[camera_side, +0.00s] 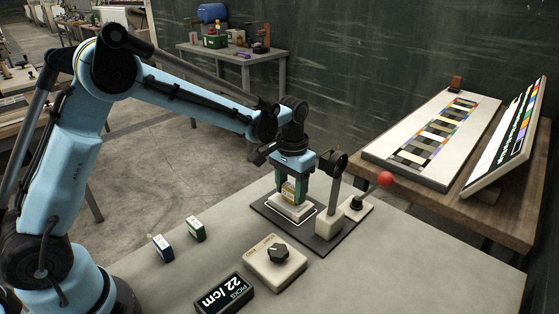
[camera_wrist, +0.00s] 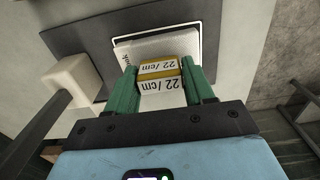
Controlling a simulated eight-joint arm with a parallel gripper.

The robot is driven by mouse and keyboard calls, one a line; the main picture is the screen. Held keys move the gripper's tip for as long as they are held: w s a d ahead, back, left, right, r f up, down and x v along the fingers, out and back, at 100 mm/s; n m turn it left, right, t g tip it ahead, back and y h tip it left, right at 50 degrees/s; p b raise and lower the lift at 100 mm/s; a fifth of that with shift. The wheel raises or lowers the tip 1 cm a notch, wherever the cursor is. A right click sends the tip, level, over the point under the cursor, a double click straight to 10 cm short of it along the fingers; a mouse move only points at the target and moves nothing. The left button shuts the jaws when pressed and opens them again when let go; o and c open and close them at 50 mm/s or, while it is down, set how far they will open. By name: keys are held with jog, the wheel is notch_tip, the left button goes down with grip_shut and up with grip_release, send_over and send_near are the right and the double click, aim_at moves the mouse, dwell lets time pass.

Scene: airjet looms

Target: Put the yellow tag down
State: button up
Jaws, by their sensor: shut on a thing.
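The yellow tag (camera_side: 289,190) is a small block with white faces, and in the wrist view the tag (camera_wrist: 158,72) reads "22 /cm". My gripper (camera_side: 291,188) is shut on it, with a green finger on each side in the wrist view (camera_wrist: 160,85). The tag is upright, low over a white pad (camera_side: 293,210) on a dark base plate (camera_side: 268,212). The pad also shows in the wrist view (camera_wrist: 130,52), inside a white outline. I cannot tell whether the tag touches the pad.
A post with a black head (camera_side: 331,210) and a red ball-ended lever (camera_side: 385,179) stand right of the pad. Bare table lies at the right front.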

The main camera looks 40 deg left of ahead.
aim_at(291, 187)
jog(key=shift+f, duration=0.15)
jog(key=o, duration=1)
notch_tip(291, 187, up, 12)
jog(key=s+a+f+t, duration=0.1)
jog(key=s+t, duration=0.2)
jog(key=s, duration=0.5)
jog(key=s+a+t, duration=0.2)
jog(key=s+t, duration=0.2)
jog(key=s, duration=0.5)
jog(key=shift+f, duration=0.4)
